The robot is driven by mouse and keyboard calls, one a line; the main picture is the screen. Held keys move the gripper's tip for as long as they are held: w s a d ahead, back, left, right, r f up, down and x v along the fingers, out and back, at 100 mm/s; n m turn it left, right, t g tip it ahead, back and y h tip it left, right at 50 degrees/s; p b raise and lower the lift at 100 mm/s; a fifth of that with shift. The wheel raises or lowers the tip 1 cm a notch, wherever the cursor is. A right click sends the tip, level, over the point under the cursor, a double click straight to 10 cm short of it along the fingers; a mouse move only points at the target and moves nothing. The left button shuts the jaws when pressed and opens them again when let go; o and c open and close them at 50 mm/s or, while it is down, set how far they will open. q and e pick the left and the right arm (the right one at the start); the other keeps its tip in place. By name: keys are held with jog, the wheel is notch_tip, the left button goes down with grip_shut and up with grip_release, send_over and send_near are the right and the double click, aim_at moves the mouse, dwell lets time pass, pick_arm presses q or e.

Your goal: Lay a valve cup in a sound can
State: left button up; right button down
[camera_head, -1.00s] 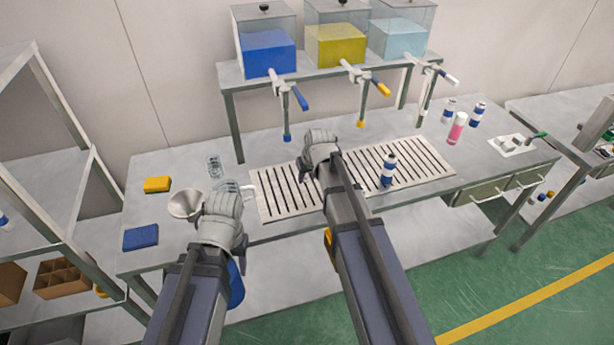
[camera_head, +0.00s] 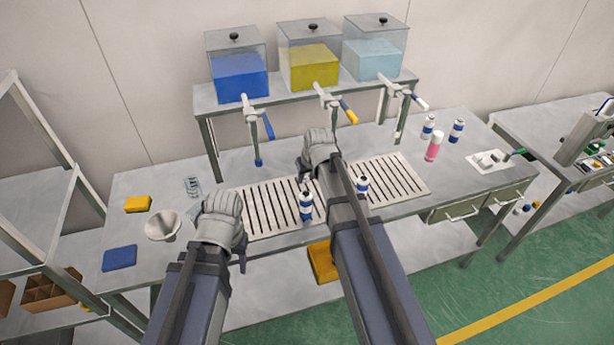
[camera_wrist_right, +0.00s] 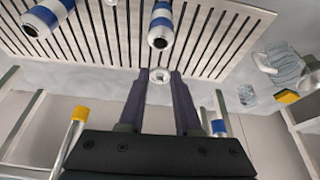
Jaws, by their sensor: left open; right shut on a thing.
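My right gripper (camera_head: 308,168) is above the slatted grate. In the right wrist view its fingers (camera_wrist_right: 160,78) are shut on a small pale round piece, the valve cup (camera_wrist_right: 159,75), at the tips. A blue-and-white can (camera_head: 306,205) stands upright on the grate left of my right forearm. Another blue-and-white can (camera_head: 362,187) stands just right of that forearm. Both cans show in the right wrist view, one near the middle (camera_wrist_right: 160,20), one at upper left (camera_wrist_right: 42,16); I cannot tell dents. My left gripper (camera_head: 222,212) is open and empty, left of the grate.
The grate (camera_head: 408,185) lies on the bench. A funnel (camera_head: 163,226), yellow sponge (camera_head: 138,204) and blue cloth (camera_head: 120,258) are at left. Two blue-and-white cans (camera_head: 429,126) (camera_head: 457,131) and a pink can (camera_head: 433,147) stand at right. Dispenser taps (camera_head: 257,120) hang over the back.

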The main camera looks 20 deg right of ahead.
aim_at(305, 193)
jog(key=shift+d+f+b, duration=0.15)
jog(key=shift+f+b, duration=0.35)
jog(key=shift+f, duration=0.2)
notch_tip(305, 193, down, 4)
jog(key=b, duration=0.4)
dwell(0.8)
grip_release()
dwell(0.6)
jog(key=shift+r, duration=0.1)
jog(key=shift+r+p, duration=3.45)
jog(key=shift+p, duration=0.1)
